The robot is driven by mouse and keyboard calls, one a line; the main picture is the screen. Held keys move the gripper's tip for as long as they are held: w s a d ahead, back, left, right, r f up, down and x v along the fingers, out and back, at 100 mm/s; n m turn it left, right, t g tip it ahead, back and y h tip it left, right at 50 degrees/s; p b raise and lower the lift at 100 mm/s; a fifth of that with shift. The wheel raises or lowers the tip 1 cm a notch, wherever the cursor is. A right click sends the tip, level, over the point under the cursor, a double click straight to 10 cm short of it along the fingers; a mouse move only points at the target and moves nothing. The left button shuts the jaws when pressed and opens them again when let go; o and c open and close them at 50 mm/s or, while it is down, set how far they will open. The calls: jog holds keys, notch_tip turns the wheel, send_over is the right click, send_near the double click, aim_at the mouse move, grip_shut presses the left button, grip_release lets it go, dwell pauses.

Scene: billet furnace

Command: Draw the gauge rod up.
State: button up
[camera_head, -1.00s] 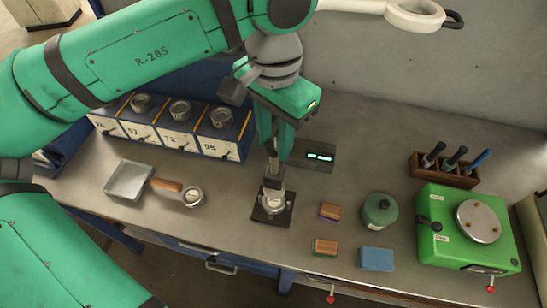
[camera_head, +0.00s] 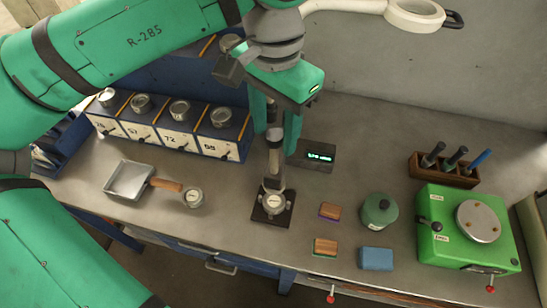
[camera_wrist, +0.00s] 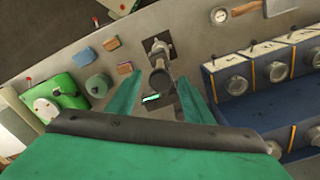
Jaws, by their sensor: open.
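The gauge rod (camera_head: 275,158) stands upright on a small stand with a square black base (camera_head: 286,214) and a round dial at its foot. In the wrist view the rod (camera_wrist: 159,80) points toward the camera, between my fingers. My gripper (camera_head: 276,143) is open above the stand, with one finger on each side of the rod's upper part. Gaps show between the fingers and the rod in the wrist view (camera_wrist: 160,77). A dark readout box (camera_head: 314,157) with green digits, too small to read surely, sits right behind the rod.
A blue rack with numbered bins (camera_head: 180,140) stands at the left. A pan (camera_head: 128,180) lies in front of it. Small blocks (camera_head: 325,247), a green round pot (camera_head: 380,212) and a green machine (camera_head: 450,235) are at right. A wooden tool holder (camera_head: 445,172) stands behind the machine.

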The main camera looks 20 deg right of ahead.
jog(key=shift+r, duration=0.1)
jog(key=shift+r, duration=2.9)
